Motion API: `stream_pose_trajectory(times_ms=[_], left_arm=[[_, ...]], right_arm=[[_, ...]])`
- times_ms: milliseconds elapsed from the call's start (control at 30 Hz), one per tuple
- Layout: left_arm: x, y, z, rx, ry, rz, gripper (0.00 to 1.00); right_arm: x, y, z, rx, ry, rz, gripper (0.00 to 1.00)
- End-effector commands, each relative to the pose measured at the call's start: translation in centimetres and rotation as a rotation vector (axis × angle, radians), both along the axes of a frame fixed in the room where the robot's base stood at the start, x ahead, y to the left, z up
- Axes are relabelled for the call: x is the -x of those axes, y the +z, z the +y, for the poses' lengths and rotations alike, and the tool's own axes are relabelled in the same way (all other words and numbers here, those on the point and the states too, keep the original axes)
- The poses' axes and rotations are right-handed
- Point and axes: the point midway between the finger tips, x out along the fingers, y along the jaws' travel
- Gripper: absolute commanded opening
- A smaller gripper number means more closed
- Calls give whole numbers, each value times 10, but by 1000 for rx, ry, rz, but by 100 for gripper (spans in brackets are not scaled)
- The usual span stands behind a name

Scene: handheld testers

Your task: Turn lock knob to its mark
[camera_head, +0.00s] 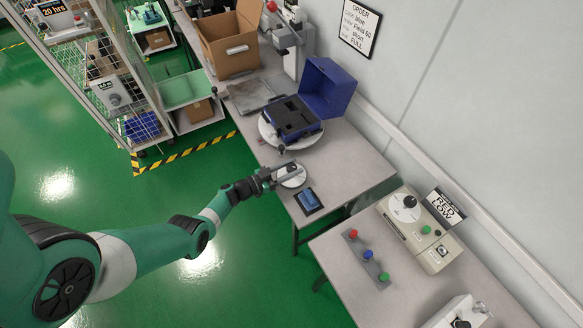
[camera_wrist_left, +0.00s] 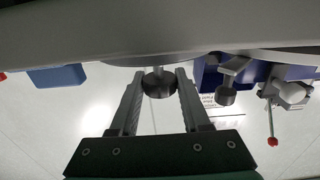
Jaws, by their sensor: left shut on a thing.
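A small white dial (camera_head: 293,181) lies near the front edge of the bench, and the dark lock knob sits on it. My left gripper (camera_head: 284,173) is at the dial. In the left wrist view my left gripper (camera_wrist_left: 158,88) is shut on the round dark lock knob (camera_wrist_left: 158,80), with one finger on each side. That view is upside down, with the bench at the top. Its pointer and any mark on the dial cannot be made out. My right gripper is not in view.
An open blue case (camera_head: 322,92) rests on a white turntable (camera_head: 268,138) beside the dial; a second dark knob (camera_wrist_left: 226,95) hangs beside it in the wrist view. A blue pad (camera_head: 308,200) lies on the dial's near side. A cardboard box (camera_head: 228,50) stands farther back.

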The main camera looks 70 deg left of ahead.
Motion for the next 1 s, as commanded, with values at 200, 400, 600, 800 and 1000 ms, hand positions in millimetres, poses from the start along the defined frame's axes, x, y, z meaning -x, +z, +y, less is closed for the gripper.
stream_pose_trajectory(times_ms=[200,400,600,800,1000], left_arm=[[0,-1,0,-1,0,2,0],[0,0,0,-1,1,2,76],[0,0,0,-1,1,1,76],[13,2,0,-1,4,3,76],[57,4,-3,1,8,3,76]], right_arm=[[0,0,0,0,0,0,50],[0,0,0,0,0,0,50],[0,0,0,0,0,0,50],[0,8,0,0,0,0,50],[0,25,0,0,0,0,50]])
